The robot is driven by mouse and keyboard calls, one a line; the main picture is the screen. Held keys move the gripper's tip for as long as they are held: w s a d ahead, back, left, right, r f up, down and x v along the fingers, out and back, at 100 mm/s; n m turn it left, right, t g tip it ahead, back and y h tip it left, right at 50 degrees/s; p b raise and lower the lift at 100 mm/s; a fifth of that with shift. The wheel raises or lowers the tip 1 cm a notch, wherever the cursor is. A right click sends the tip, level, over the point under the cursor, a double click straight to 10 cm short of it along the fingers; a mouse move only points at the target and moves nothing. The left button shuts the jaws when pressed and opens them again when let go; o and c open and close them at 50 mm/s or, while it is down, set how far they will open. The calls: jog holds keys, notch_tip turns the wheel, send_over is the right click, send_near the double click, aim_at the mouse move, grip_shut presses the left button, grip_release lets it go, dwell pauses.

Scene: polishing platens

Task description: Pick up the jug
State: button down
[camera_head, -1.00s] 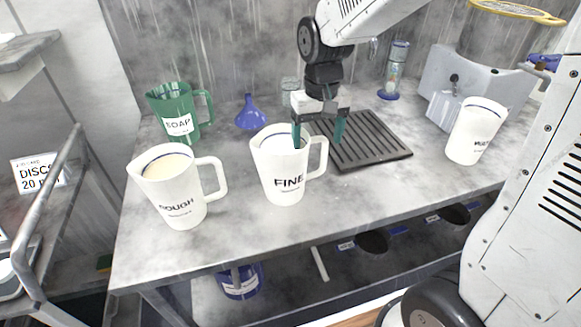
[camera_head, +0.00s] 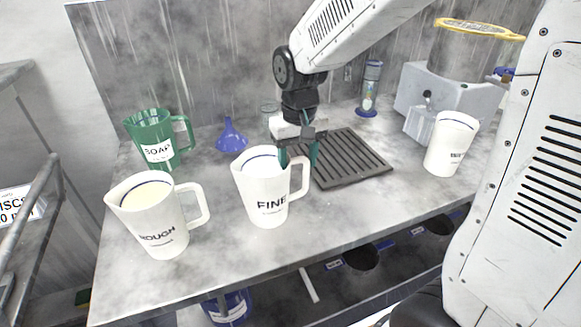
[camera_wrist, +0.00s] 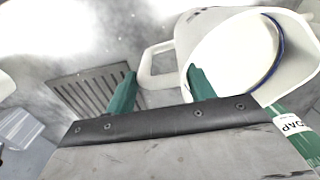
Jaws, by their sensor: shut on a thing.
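The white jug marked FINE (camera_head: 262,190) stands upright on the grey bench and holds pale liquid. Its handle (camera_head: 305,178) points right in the head view. In the wrist view the handle (camera_wrist: 148,66) lies between the fingers and the jug's wall (camera_wrist: 184,38) is at the upper right. Other jugs on the bench are a white ROUGH jug (camera_head: 158,225) at left, a green SOAP jug (camera_head: 152,135) behind it and a white jug (camera_head: 450,145) at right.
A blue funnel (camera_head: 231,138) stands behind the FINE jug. A dark slatted rack (camera_head: 345,160) lies to its right. A grey machine (camera_head: 425,92) and a blue-capped bottle (camera_head: 371,85) stand at the back. The bench front (camera_head: 330,222) is clear.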

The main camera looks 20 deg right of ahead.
jog(key=shift+r, duration=1.8)
jog(key=shift+s+a+r, duration=0.7)
jog(key=shift+s+a, duration=0.1)
jog(key=shift+s, duration=6.8)
notch_tip(320, 180, up, 6)
jog(key=shift+s, duration=0.35)
